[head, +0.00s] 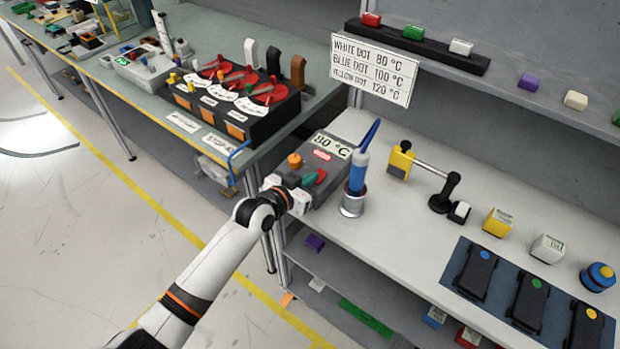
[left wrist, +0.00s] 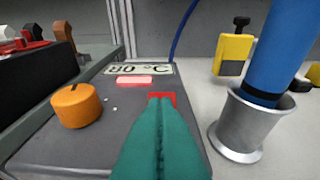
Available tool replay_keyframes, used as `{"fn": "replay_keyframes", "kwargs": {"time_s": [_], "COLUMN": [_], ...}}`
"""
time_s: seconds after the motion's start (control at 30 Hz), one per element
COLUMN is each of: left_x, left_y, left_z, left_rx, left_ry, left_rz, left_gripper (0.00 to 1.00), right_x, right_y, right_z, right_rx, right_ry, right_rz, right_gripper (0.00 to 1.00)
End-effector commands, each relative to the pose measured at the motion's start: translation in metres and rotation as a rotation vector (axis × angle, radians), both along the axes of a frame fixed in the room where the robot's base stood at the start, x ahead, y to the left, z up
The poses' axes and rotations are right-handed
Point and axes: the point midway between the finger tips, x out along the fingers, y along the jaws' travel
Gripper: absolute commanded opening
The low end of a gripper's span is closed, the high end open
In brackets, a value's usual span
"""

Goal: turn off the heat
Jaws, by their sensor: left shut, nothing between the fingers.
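A grey heating station (head: 338,146) stands at the left end of the white bench, with an "80 °C" sign (left wrist: 138,69) at its back. Its orange knob (left wrist: 77,105) also shows in the head view (head: 295,160). A red switch (left wrist: 163,97) sits on its top, partly hidden by my fingertips; behind it is a light red rectangle (left wrist: 134,81). My left gripper (head: 311,179) is shut and empty, its teal fingers (left wrist: 160,125) reaching over the station at the red switch. I cannot tell whether they touch it. My right gripper is not in view.
A blue-handled iron (head: 358,172) stands in a metal holder (left wrist: 246,124) just right of my left gripper. A yellow-ended stand (head: 400,160) and dark trays are further right. A temperature sign (head: 374,68) hangs from the shelf behind.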

Motion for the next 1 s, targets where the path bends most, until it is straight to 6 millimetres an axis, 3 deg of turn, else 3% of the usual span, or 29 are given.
{"fn": "replay_keyframes", "kwargs": {"time_s": [0.4,0.77,1.0], "left_x": [0.0,0.0,0.003], "left_y": [0.0,0.0,0.0], "left_z": [0.016,0.016,0.043], "left_rx": [0.003,0.002,0.002], "left_ry": [0.002,0.001,0.001], "left_rz": [0.0,0.0,0.001], "left_gripper": [0.0,0.0,0.0], "right_x": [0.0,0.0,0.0], "right_y": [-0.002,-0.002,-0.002], "right_z": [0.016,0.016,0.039], "right_rx": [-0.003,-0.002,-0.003], "right_ry": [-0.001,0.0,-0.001], "right_rz": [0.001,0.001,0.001], "right_gripper": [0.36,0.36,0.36]}}
